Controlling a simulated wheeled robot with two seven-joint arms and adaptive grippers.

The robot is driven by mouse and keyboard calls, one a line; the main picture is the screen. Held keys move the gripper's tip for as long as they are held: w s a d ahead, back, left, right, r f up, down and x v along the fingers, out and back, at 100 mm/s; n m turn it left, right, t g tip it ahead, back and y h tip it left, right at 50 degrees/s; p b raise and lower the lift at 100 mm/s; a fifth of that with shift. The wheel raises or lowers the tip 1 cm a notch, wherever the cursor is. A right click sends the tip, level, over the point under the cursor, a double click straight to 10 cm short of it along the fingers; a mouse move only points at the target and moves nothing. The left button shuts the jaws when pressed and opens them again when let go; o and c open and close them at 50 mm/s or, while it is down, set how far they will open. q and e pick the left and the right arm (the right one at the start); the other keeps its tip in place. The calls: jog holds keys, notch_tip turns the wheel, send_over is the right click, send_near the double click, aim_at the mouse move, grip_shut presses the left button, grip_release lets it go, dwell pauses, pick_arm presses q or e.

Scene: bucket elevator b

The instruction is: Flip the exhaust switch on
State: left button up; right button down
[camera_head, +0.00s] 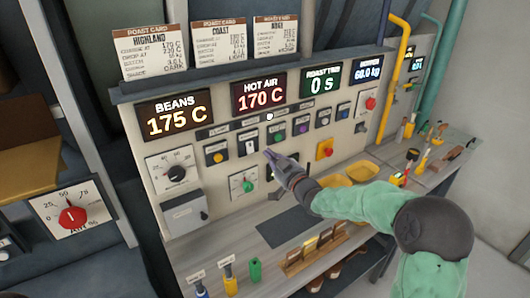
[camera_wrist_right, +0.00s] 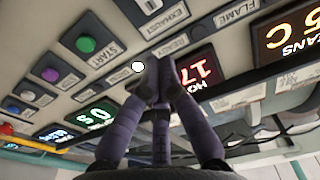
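The exhaust switch (camera_head: 249,147) is a white rocker on a dark plate, in the row below the displays. In the right wrist view the white rocker (camera_wrist_right: 150,4) is partly cut off at the top edge, beside its EXHAUST label. Whether it is on or off cannot be told. My right gripper (camera_head: 270,154) is just right of and slightly below the switch in the head view. In the wrist view its fingertips (camera_wrist_right: 159,78) are together, with nothing between them, and apart from the rocker. Contact with the panel cannot be told. My left gripper is not in view.
A yellow button (camera_head: 217,157) is left of the switch, and the green START button (camera_head: 279,136) is right of it. A small white dot (camera_head: 270,117) shows above the row. Yellow bowls (camera_head: 362,171) and tools stand on the right counter.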

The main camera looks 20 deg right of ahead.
jog(key=s, duration=0.4)
jog(key=shift+s+d+r, duration=0.3)
jog(key=shift+d+r, duration=0.05)
